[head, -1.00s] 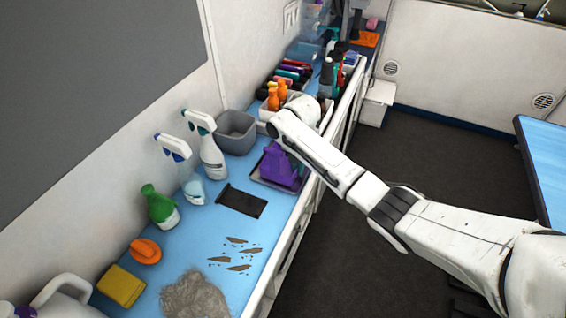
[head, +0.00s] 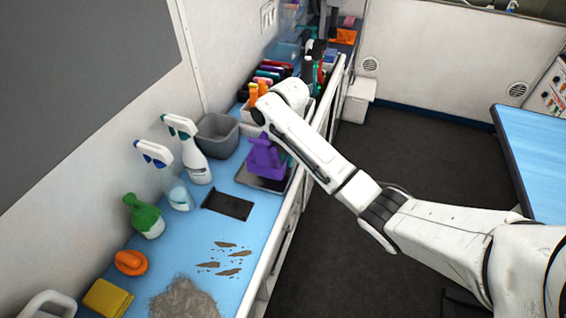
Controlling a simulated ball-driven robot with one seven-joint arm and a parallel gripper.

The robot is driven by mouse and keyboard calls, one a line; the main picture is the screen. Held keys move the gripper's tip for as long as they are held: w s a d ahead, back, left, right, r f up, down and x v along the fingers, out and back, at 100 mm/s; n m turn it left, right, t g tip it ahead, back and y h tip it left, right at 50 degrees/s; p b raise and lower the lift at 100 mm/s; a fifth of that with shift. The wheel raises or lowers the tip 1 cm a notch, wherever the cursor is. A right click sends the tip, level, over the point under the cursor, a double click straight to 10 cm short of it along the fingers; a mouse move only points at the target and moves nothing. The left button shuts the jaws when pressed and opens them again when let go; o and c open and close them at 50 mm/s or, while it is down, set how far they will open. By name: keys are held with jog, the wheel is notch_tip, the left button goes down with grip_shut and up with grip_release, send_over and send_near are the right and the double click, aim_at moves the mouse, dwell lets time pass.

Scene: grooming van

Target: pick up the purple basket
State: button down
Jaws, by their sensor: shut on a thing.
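The purple basket (head: 265,160) is just above a grey tray (head: 262,182) near the front edge of the blue counter. It appears raised, with more of the tray showing below it. My arm reaches in from the right, and its wrist hangs over the basket. My gripper (head: 265,134) is at the top of the basket and shut on it. The fingers are mostly hidden behind my own arm and are too small to see clearly.
A grey bin (head: 217,137) and spray bottles (head: 188,150) stand behind the basket. A dark flat tray (head: 228,203) lies to the left. A caddy with orange bottles (head: 257,92) is close behind my wrist. Floor (head: 400,150) is clear to the right.

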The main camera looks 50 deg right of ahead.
jog(key=s+a+r+p, duration=0.2)
jog(key=s+r+p, duration=0.5)
jog(key=s, duration=0.4)
jog(key=shift+s+a+r+p, duration=0.15)
jog(key=shift+s+r+p, duration=0.15)
jog(key=shift+p, duration=0.3)
jog(key=shift+f, duration=0.1)
